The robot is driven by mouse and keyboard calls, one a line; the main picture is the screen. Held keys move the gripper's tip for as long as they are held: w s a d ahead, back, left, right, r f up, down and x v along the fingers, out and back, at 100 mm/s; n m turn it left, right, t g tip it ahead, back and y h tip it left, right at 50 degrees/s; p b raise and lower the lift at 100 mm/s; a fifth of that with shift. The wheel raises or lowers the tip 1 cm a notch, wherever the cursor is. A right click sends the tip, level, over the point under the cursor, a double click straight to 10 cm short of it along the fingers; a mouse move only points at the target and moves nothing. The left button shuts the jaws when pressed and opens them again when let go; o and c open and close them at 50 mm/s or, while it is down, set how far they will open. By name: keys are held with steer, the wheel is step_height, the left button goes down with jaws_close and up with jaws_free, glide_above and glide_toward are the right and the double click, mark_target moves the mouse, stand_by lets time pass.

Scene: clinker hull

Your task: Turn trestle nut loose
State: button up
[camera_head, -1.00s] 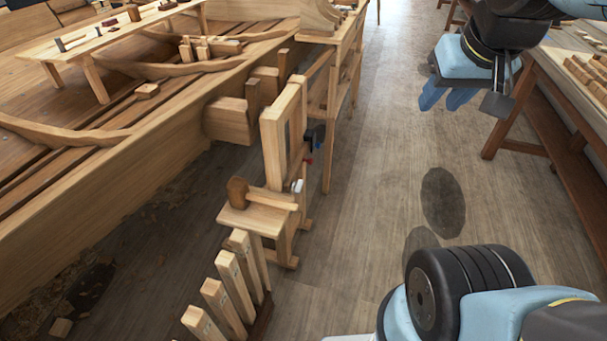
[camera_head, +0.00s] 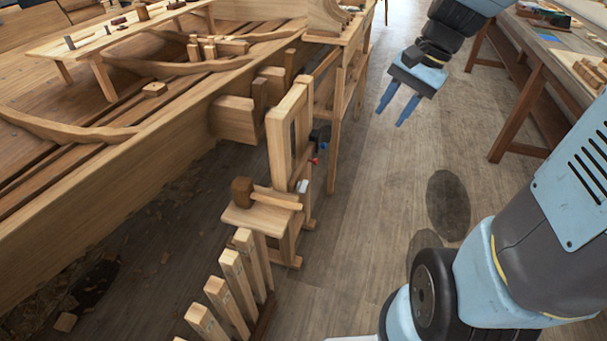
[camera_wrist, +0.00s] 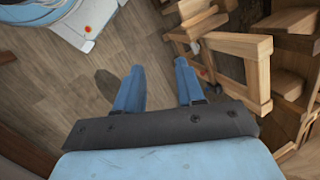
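The wooden trestle (camera_head: 279,147) stands upright beside the hull. On its right side are a dark knob-like part (camera_head: 320,134), a small red part (camera_head: 314,160) and a white part (camera_head: 302,186). I cannot tell which of these is the nut. In the wrist view the trestle frame (camera_wrist: 262,78) is at the upper right, with a small red spot (camera_wrist: 203,72) near it. My gripper (camera_head: 389,119) is open and empty, right of the trestle and apart from it. Its two blue fingers (camera_wrist: 159,66) are spread in the wrist view, with floor between them.
A mallet (camera_head: 242,191) lies on the trestle's low shelf. Several upright wooden pieces (camera_head: 232,274) stand in front. The hull (camera_head: 150,150) fills the left. A workbench (camera_head: 535,80) stands at the right. The floor (camera_head: 370,200) between is clear.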

steer(key=w+a+f+m+g+y, duration=0.1)
steer(key=w+a+f+m+y, duration=0.1)
steer(key=w+f+m+y, duration=0.55)
steer(key=w+a+f+m+g+y, duration=0.2)
steer(key=w+f+m, duration=0.5)
steer(key=f, duration=0.7)
steer(key=m+t+y, duration=0.4)
steer(key=m+t, duration=0.5)
steer(key=m, duration=0.7)
glide_toward(302, 186)
steer(key=x, duration=0.7)
steer(key=shift+w+a+f, duration=0.25)
steer(key=shift+w+f, duration=0.05)
steer(key=shift+w, duration=0.15)
steer(key=shift+h, duration=0.25)
